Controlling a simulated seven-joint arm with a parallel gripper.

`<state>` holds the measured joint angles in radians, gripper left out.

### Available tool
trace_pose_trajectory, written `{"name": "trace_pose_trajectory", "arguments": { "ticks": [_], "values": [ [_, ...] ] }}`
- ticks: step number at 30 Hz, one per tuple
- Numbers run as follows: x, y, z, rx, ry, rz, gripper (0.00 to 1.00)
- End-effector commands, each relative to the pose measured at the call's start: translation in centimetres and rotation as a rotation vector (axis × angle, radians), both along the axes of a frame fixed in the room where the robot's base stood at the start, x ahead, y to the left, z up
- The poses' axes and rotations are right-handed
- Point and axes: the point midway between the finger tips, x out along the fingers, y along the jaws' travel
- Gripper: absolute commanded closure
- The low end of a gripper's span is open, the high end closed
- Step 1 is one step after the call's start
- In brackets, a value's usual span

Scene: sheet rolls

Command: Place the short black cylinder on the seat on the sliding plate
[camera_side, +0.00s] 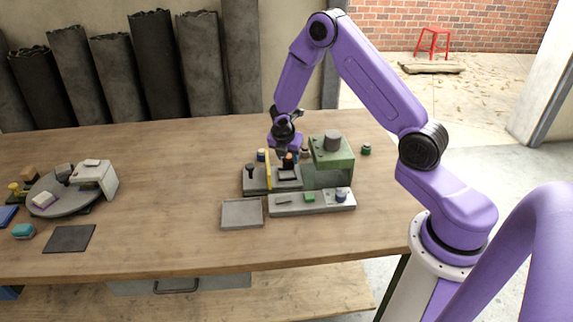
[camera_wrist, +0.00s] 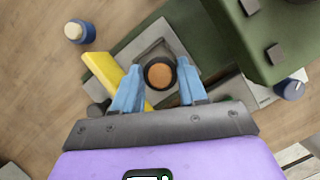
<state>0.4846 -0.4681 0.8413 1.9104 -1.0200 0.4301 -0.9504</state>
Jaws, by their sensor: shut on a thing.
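My gripper (camera_side: 287,152) points down over the small grey fixture (camera_side: 257,184) in the side view. In the wrist view its two blue fingers (camera_wrist: 158,80) are shut on the short black cylinder (camera_wrist: 160,75), which has an orange-brown top and is upright. The cylinder also shows in the side view (camera_side: 288,161), just over the sliding plate (camera_side: 289,174) with its dark seat area. In the wrist view the grey plate (camera_wrist: 150,48) lies beneath the cylinder. The cylinder's underside is hidden, so I cannot tell whether it touches the seat. A yellow bar (camera_wrist: 103,69) lies left of the fingers.
A green block machine (camera_side: 331,160) with a grey cylinder on top stands close on the right. A grey strip (camera_side: 290,208) and an empty tray (camera_side: 242,214) lie in front. A blue jar (camera_wrist: 78,31) stands behind. A turntable (camera_side: 62,203) sits far left; bare table lies between.

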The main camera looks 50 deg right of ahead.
Motion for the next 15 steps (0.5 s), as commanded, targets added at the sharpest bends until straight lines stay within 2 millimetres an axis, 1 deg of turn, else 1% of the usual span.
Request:
{"name": "trace_pose_trajectory", "arguments": {
  "ticks": [7, 12, 15],
  "values": [
    [1.1, -0.3, -1.4, 0.000, 0.000, -0.001, 1.00],
    [0.9, -0.3, -3.6, -0.001, 0.002, 0.000, 1.00],
    [0.9, -0.3, -4.1, 0.000, 0.000, 0.001, 1.00]
  ]
}}
